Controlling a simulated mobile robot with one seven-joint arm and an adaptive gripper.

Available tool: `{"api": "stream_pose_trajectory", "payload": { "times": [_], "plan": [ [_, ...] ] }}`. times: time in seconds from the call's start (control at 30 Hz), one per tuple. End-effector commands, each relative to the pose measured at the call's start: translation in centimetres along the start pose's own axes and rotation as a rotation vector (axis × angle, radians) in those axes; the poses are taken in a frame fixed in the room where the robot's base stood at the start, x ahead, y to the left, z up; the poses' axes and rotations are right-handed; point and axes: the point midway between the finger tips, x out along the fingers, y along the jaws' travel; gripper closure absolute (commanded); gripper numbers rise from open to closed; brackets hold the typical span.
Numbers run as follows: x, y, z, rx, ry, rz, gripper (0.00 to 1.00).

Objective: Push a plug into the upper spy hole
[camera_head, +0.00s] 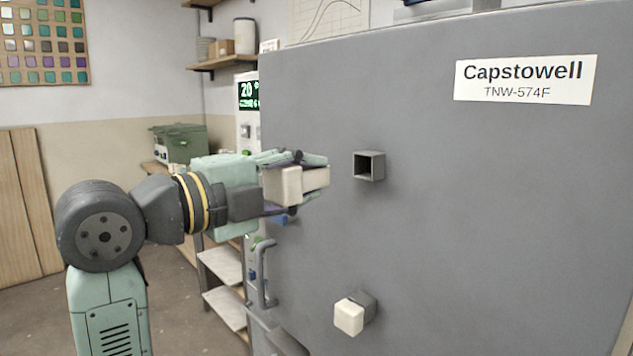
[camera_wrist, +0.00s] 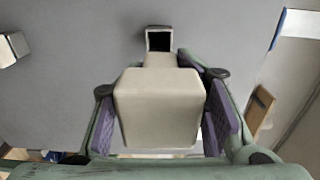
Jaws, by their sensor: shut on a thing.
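The upper spy hole (camera_head: 369,165) is a square grey metal sleeve standing out from the kiln door (camera_head: 480,220), open and dark inside. My gripper (camera_head: 295,185) is shut on a cream plug (camera_head: 284,187), to the left of the hole. The plug's narrower end points right, towards the door, with a gap between it and the sleeve. In the wrist view, the plug (camera_wrist: 158,105) sits between the purple finger pads, and its narrow end points up at the dark opening (camera_wrist: 159,39), overlapping the sleeve's lower edge in the picture.
A second cream plug (camera_head: 349,317) sits in the lower spy hole sleeve. A door handle (camera_head: 264,272) stands out at the door's left edge. A shelf rack (camera_head: 222,268) and a green box (camera_head: 180,143) are behind my arm. The door around the upper hole is clear.

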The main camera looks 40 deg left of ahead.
Motion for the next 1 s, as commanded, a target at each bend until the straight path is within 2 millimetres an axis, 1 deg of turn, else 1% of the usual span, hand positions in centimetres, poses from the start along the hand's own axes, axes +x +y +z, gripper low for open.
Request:
{"api": "stream_pose_trajectory", "payload": {
  "times": [0.17, 0.7, 1.0],
  "plan": [
    [1.2, 0.0, -0.1, 0.000, 0.003, 0.000, 0.94],
    [6.7, 0.0, -0.1, -0.002, 0.004, 0.002, 0.94],
    [6.8, -0.1, 0.0, -0.003, -0.001, 0.011, 0.94]
  ]
}}
